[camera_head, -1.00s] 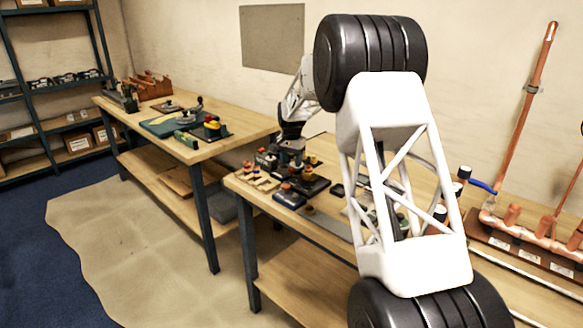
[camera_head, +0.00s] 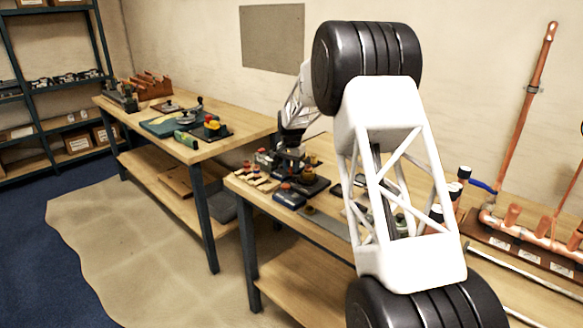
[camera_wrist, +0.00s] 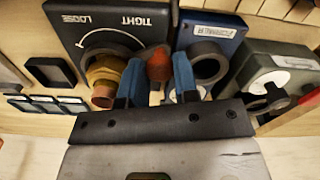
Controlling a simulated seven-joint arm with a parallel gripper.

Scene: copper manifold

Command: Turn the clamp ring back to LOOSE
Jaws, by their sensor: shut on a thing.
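A dark board (camera_wrist: 65,33) marked TIGHT and LOOSE, with a white curved arrow, lies at the upper left of the wrist view, its lettering upside down. The brass clamp ring (camera_wrist: 104,70) sits on it around a copper stub (camera_wrist: 103,97). An orange-red knob (camera_wrist: 159,66) is just right of the ring, nearer the TIGHT end. My gripper (camera_wrist: 157,85) has its blue fingers on either side of this knob and is shut on it. The knob's link to the ring is partly hidden by the left finger. In the head view my gripper (camera_head: 290,158) is small and low over the bench.
A blue labelled block (camera_wrist: 212,32) with a dark ring stands close right of my fingers, and a grey-green block (camera_wrist: 275,65) beyond it. A small black tray (camera_wrist: 50,72) is at the left. Copper pipework (camera_head: 520,225) stands at the bench's right.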

